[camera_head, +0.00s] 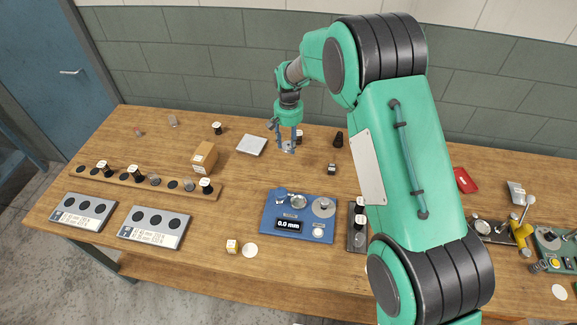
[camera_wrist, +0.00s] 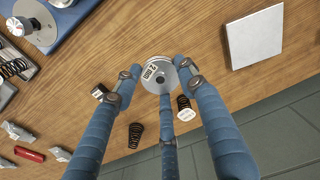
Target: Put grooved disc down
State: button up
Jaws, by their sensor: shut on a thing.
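The grooved disc (camera_wrist: 158,75) is a small silver round with a dark centre hole and a white label on its top. My gripper (camera_wrist: 160,84) has three blue fingers closed around the disc's rim. In the head view my gripper (camera_head: 289,145) points down over the back middle of the wooden table (camera_head: 230,210), with the disc partly hidden between its fingers. I cannot tell whether the disc touches the table or hangs just above it.
A pale square plate (camera_head: 252,145) lies left of my gripper. A labelled spring (camera_wrist: 184,106), a black spring (camera_head: 338,139) and a small dark block (camera_head: 332,169) stand close by. The blue gauge (camera_head: 297,215) is nearer the front. Bare wood lies between it and the plate.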

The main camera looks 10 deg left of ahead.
send_over(289, 165)
jog(key=shift+a+f+b, duration=0.1)
jog(key=shift+f+b, duration=0.2)
jog(key=shift+f, duration=2.8)
jog(key=shift+f, duration=1.9)
jog(key=o, duration=1.4)
jog(key=shift+f, duration=0.15)
notch_tip(289, 165, up, 12)
jog(key=shift+r+p, duration=0.15)
jog(key=shift+p, duration=0.25)
